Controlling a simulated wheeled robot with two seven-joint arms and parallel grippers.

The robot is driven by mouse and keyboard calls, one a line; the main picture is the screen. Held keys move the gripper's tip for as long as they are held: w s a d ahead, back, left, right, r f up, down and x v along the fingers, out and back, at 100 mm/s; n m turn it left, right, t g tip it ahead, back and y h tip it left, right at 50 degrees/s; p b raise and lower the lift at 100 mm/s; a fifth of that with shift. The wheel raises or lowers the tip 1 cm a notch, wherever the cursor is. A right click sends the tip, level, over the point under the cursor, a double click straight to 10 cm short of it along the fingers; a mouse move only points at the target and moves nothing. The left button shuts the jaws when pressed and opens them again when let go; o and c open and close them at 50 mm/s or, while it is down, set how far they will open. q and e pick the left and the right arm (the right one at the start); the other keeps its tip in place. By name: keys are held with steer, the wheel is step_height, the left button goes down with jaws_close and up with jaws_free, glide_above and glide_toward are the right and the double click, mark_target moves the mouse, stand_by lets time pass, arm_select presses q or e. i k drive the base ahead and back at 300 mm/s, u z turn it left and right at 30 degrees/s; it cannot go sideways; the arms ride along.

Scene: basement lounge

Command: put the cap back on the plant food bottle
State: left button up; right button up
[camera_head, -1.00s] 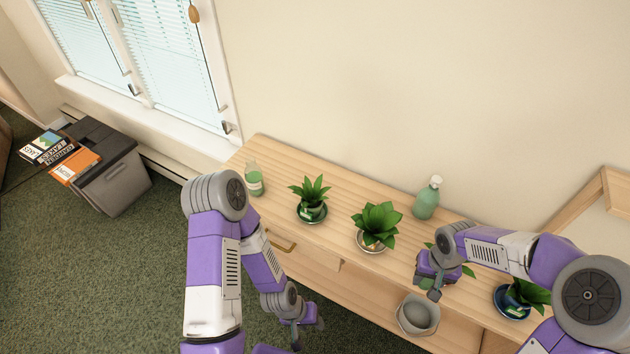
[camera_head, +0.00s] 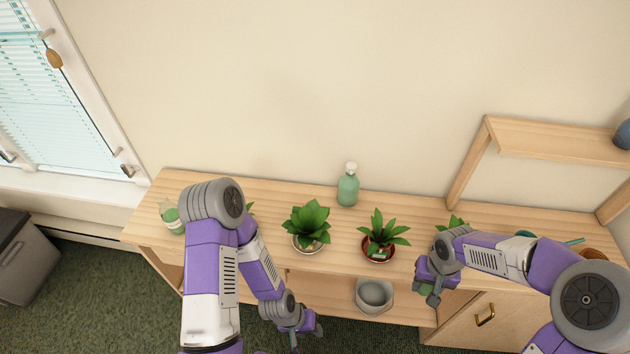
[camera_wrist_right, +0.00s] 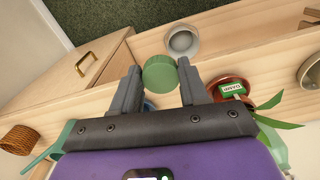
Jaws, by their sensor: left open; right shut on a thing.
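My right gripper (camera_head: 430,286) is shut on a round green cap (camera_wrist_right: 160,73), seen between its fingers (camera_wrist_right: 160,88) in the right wrist view. It is in front of the cabinet's front edge. A pale green bottle with a label (camera_head: 170,216) stands at the cabinet's left end, partly beside my left arm; its top is hard to make out. A green bottle with a white top (camera_head: 348,189) stands at the back middle. I cannot read which is the plant food. My left gripper (camera_head: 304,330) is open and empty, low in front of the cabinet.
The wooden cabinet top (camera_head: 275,195) bears several potted plants, among them one in a white pot (camera_head: 307,222) and one in a red pot (camera_head: 380,245). A grey bowl (camera_head: 374,295) sits lower, on a shelf. A wooden frame shelf (camera_head: 550,142) stands at the right.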

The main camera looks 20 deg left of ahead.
mark_target(168, 211)
steer(key=z, duration=2.2)
steer(key=k, duration=2.05)
steer(key=u, duration=1.9)
